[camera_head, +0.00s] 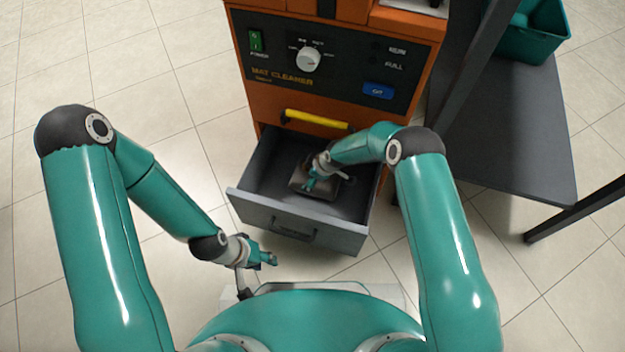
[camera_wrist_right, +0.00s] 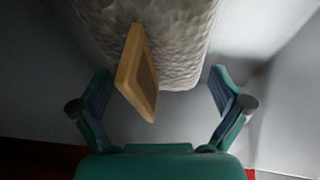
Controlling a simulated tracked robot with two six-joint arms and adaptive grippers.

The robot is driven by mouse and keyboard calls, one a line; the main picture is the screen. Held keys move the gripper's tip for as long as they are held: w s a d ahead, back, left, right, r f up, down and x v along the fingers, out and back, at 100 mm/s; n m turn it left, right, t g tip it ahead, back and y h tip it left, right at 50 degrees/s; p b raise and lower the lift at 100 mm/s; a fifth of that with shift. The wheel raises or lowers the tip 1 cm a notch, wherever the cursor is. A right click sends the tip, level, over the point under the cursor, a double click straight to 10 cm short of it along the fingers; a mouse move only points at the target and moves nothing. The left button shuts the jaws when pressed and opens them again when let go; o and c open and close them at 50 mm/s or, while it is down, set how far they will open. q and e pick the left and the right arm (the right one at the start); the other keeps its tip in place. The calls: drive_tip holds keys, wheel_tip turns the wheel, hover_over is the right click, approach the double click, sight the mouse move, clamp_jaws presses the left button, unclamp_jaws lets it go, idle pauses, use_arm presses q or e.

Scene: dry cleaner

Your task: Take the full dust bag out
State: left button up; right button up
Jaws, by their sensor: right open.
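The dust bag (camera_head: 324,192) lies in the open grey drawer (camera_head: 300,219) of the orange mat cleaner. In the right wrist view the bag (camera_wrist_right: 185,45) is pale grey and wrinkled, with a tan, card-like tab (camera_wrist_right: 140,76) at its near end. My right gripper (camera_head: 312,184) reaches down into the drawer over the bag and partly hides it. The right wrist view shows its fingers (camera_wrist_right: 160,88) open, with the tab between them, nearer the left finger; contact is unclear. My left gripper (camera_head: 268,258) is outside, in front of the drawer, and its fingers are too small to read.
The mat cleaner (camera_head: 350,75) has a panel with a white knob (camera_head: 308,60) and a yellow handle (camera_head: 316,119) above the drawer. A dark table (camera_head: 510,130) with a teal bin (camera_head: 530,35) stands at the right. The tiled floor at the left is clear.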

clamp_jaws()
idle(0.4)
drive_tip(key=shift+r, duration=0.15)
